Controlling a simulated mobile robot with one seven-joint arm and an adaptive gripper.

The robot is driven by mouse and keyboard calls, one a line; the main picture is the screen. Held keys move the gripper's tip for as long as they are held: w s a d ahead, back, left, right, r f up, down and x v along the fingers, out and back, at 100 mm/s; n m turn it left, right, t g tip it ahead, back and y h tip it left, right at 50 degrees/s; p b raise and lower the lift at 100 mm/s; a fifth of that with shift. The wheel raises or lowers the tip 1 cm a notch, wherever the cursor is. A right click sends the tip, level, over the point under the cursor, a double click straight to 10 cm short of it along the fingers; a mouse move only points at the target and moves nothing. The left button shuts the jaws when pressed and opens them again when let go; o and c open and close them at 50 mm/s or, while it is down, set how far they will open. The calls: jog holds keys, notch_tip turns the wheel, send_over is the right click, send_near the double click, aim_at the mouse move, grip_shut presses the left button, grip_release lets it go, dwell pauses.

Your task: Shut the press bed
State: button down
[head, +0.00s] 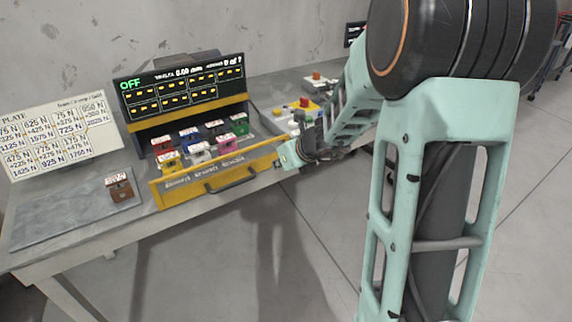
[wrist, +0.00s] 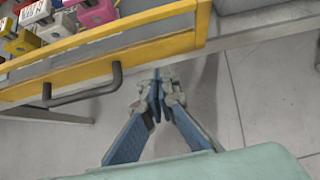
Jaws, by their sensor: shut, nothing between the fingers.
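The press bed (head: 215,182) is a yellow-fronted drawer with a dark handle (head: 230,182). It stands pulled out from the machine under the dark display panel (head: 185,90), which reads OFF. Several coloured blocks (head: 200,150) stand in it. My gripper (head: 290,155) is by the right end of the drawer front in the head view. In the wrist view my gripper (wrist: 160,82) has its fingertips together and empty, in front of the yellow front (wrist: 110,50), right of the handle (wrist: 85,90). I cannot tell whether it touches the front.
A brown block (head: 119,188) sits on a grey plate (head: 75,215) at the table's left. A number board (head: 60,135) stands behind it. A yellow box with a red button (head: 304,103) is on the table to the right. Open floor lies in front of the table.

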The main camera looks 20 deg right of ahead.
aim_at(268, 158)
jog(key=shift+w+a+r, duration=0.15)
jog(key=shift+w+a, duration=0.1)
jog(key=shift+w, duration=0.55)
jog(key=shift+w+a+r, duration=0.1)
jog(key=shift+w+a, duration=0.15)
jog(key=shift+w, duration=0.55)
jog(key=shift+p, duration=0.3)
